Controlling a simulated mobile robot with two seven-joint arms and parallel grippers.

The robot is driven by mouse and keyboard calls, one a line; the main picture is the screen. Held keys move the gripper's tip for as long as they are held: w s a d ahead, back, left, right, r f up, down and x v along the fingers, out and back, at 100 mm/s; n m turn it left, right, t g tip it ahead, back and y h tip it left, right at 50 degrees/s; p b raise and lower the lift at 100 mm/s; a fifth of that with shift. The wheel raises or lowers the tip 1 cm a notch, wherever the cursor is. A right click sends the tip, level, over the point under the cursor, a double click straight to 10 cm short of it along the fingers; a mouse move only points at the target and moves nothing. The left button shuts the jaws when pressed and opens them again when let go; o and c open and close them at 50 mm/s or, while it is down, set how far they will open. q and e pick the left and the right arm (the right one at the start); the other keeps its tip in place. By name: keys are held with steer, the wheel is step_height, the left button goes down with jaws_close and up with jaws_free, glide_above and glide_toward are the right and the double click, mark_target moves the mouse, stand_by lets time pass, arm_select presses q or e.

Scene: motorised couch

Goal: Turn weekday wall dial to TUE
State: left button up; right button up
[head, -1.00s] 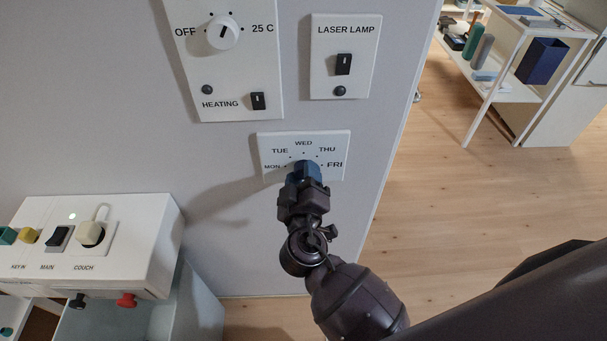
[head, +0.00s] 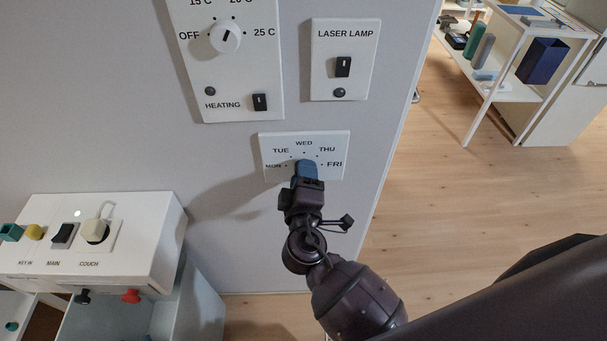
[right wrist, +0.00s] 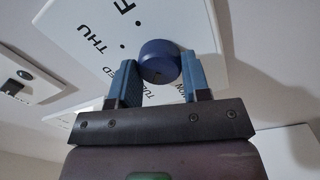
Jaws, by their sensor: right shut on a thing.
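The weekday dial plate (head: 270,174) is on the grey wall, with MON, TUE, WED, THU and FRI around the dial. It also shows in the right wrist view (right wrist: 75,55). The dial's round dark blue knob (right wrist: 160,62) sits between the two blue fingers of my right gripper (right wrist: 156,80), which is shut on it. In the head view my right gripper (head: 307,172) covers the knob, and its pointer is hidden, so I cannot tell which day it marks. My left gripper is not in view.
A heating panel (head: 232,75) and a LASER LAMP panel (head: 345,75) are on the wall above. A white box (head: 140,235) with a MAIN switch and a COUCH plug stands at lower left. The wall ends right of the plate; open floor lies beyond, with a shelf (head: 500,90) behind.

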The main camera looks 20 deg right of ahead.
steer(key=o, duration=0.9)
steer(key=b+v, duration=0.1)
steer(key=v, duration=1)
steer(key=shift+w+b, duration=0.1)
steer(key=shift+b, duration=0.2)
